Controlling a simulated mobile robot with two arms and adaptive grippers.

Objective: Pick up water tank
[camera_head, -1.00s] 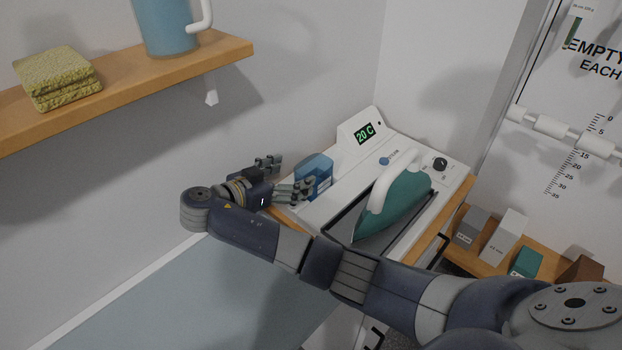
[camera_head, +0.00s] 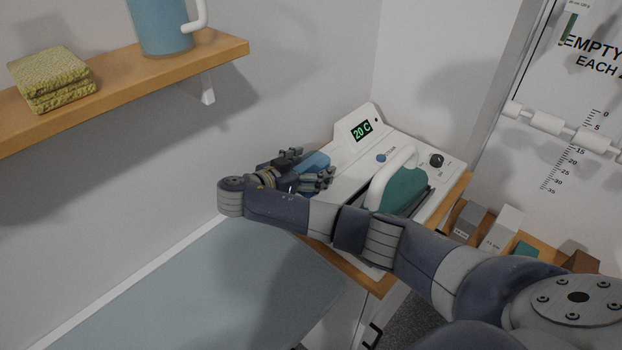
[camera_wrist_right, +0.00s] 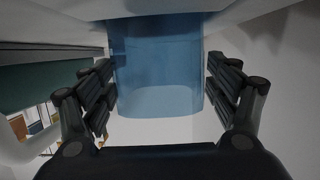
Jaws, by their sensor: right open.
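The water tank (camera_head: 314,163) is a translucent blue box at the left end of the white ironing station (camera_head: 365,150). My right gripper (camera_head: 310,167) is open, with its fingers on either side of the tank and partly hiding it. In the right wrist view the tank (camera_wrist_right: 158,70) fills the middle between the two open fingers (camera_wrist_right: 160,95). My left gripper is not in view.
A teal iron (camera_head: 402,190) with a white handle stands on the station, partly behind my right arm. A wooden shelf (camera_head: 130,90) on the wall holds a blue jug (camera_head: 163,27) and yellow sponges (camera_head: 52,75). A grey-blue board (camera_head: 190,290) lies below.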

